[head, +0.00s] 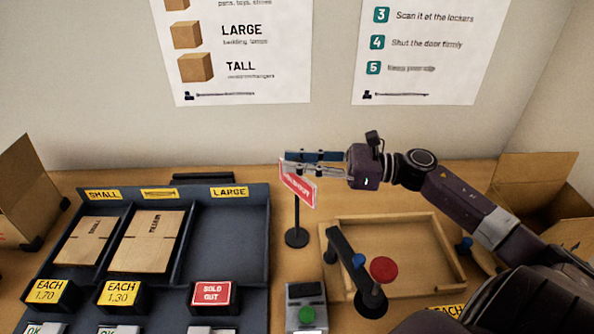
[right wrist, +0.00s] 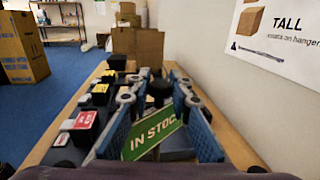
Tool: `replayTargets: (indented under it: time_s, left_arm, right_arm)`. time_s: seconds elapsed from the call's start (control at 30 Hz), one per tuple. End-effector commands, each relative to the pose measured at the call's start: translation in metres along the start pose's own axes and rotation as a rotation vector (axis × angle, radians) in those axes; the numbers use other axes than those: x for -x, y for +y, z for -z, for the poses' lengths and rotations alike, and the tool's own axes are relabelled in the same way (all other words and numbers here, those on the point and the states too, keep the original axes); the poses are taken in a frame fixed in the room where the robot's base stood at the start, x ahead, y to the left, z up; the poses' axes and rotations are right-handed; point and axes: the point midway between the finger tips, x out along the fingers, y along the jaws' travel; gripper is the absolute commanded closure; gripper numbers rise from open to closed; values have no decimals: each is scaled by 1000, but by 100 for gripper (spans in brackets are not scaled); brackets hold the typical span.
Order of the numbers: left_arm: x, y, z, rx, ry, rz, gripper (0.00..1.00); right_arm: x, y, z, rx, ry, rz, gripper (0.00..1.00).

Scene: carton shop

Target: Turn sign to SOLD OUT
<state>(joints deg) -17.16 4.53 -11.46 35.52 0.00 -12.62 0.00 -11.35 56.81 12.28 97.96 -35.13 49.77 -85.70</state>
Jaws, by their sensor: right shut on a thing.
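In the right wrist view the two blue fingers (right wrist: 165,125) stand on either side of the sign. My left gripper is not in view.
A dark tray (head: 262,240) with LARGE empty and flat cartons in the other slots lies left. A red SOLD OUT card (head: 212,293) stands before it.

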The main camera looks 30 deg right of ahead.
Motion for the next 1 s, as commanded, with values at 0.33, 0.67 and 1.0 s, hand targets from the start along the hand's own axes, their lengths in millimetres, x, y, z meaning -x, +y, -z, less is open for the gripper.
replayTargets:
  time_s: [0.33,0.67,1.0]
  left_arm:
    - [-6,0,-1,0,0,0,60]
    - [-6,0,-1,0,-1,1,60]
    - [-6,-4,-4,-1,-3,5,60]
  right_arm:
    - [0,-1,-1,0,-2,-19,100]
    - [0,-1,-2,1,-2,-18,69]
    - [1,0,0,0,-1,-19,65]
